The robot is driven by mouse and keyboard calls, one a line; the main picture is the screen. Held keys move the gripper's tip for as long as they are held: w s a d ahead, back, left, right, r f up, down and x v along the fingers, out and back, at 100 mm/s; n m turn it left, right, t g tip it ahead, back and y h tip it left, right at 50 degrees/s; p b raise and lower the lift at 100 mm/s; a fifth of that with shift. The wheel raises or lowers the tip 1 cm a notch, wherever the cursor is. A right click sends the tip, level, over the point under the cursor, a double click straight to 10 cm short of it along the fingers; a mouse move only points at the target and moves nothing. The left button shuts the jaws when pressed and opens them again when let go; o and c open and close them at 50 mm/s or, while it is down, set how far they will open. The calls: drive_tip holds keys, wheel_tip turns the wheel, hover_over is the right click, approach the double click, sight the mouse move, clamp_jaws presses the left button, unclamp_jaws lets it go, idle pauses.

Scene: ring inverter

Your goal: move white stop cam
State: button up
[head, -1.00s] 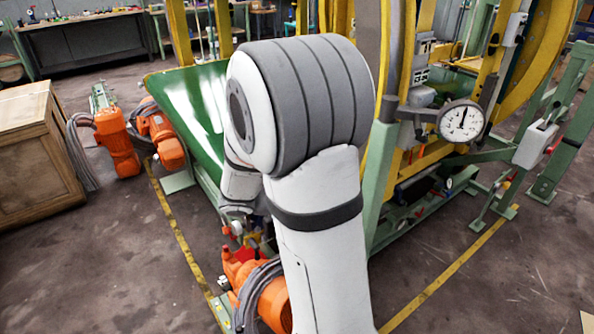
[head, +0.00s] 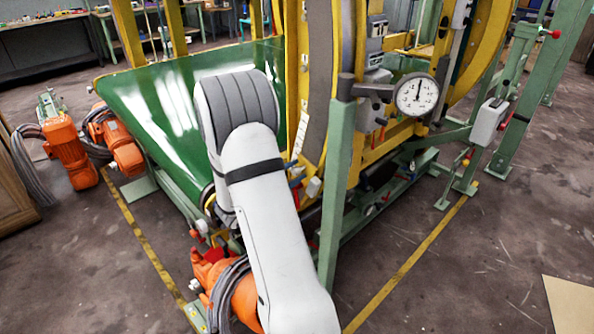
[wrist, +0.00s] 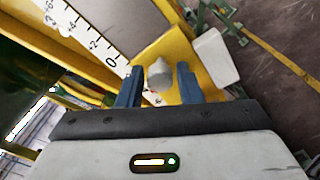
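My gripper (wrist: 158,78) is open in the wrist view, its two blue fingers apart. A rounded pale grey-white knob (wrist: 159,70) on a yellow plate shows between the fingers; I cannot tell whether they touch it. A white block with rounded corners (wrist: 215,57) sits just right of the right finger. I cannot tell for sure which of the two is the white stop cam. In the head view my gripper is mostly hidden behind my arm.
A white scale (wrist: 88,32) with black numbers runs beside the yellow plate. The yellow frame (head: 364,150), a green post (head: 336,190) and a dial gauge (head: 417,95) stand right of my arm. A green sloped panel (head: 150,110) lies left. Open floor lies at the right front.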

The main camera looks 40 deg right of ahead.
drive_tip(key=shift+d, duration=0.4)
drive_tip(key=shift+c, duration=0.5)
clamp_jaws()
